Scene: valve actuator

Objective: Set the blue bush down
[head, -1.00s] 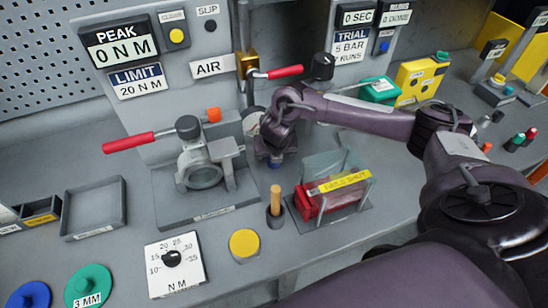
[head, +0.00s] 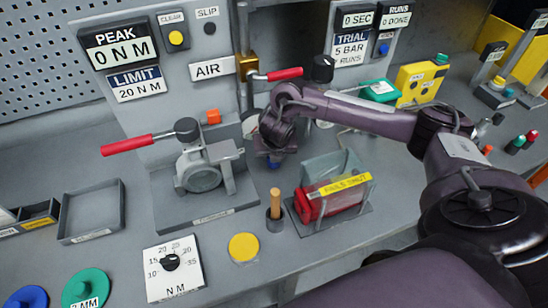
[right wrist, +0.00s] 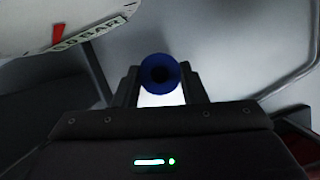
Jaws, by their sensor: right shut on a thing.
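The blue bush (right wrist: 160,74) is a small blue ring with a dark bore, seen end-on between the jaws in the right wrist view. My right gripper (right wrist: 159,88) is shut on it. In the head view my right gripper (head: 273,155) points down over the bench, right of the grey valve (head: 203,172) and behind the red actuator. The blue bush (head: 274,164) shows there as a small blue spot under the jaws, close to the bench top. I cannot tell whether it touches a surface. My left gripper is not in view.
The red actuator (head: 318,207), labelled FAILS SHUT, sits with a clear guard right of a wooden-handled tool (head: 275,204) in its holder. A grey tray (head: 92,238) at left is empty. A gauge marked BAR (right wrist: 85,36) is near the right gripper.

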